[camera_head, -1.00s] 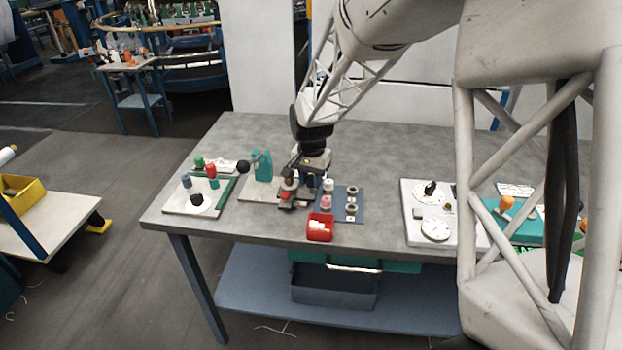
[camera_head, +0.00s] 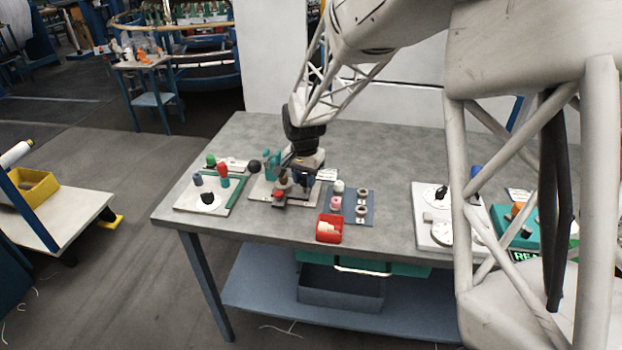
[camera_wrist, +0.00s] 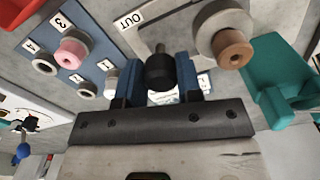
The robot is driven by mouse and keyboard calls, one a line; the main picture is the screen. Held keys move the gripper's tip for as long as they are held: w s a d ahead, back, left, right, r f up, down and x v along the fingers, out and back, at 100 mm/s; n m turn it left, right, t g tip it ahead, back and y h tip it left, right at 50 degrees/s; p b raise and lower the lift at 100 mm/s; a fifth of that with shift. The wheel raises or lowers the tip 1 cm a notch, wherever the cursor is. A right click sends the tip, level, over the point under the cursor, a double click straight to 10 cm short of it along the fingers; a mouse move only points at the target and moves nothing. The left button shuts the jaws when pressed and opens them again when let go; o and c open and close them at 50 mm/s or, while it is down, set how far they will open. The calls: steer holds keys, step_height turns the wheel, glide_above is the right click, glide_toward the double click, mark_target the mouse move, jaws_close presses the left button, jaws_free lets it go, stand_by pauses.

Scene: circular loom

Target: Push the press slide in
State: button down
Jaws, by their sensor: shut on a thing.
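The press has a teal frame (camera_head: 272,163) on a pale base plate (camera_head: 256,193), left of the middle of the table. Its teal body (camera_wrist: 275,80) is at the right in the wrist view. My gripper (camera_wrist: 160,78) is shut on the slide's black knob (camera_wrist: 160,72), with a blue finger on each side. A round grey piece with a brown tip (camera_wrist: 234,50) sits beside the knob, toward the press body. An "OUT" label (camera_wrist: 133,20) shows near the knob. In the head view my gripper (camera_head: 303,184) is low over the press plate and hides the knob.
A blue-grey tray (camera_head: 349,208) with rings and a pink piece lies to the right. A red bin (camera_head: 329,229) stands at the front. A board with bottle-like pegs (camera_head: 207,203) lies left. A white dial board (camera_head: 436,228) is farther right.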

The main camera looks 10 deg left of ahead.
steer(key=c, duration=0.8)
jaws_free()
steer(key=shift+r, duration=3.95)
steer(key=shift+c, duration=0.2)
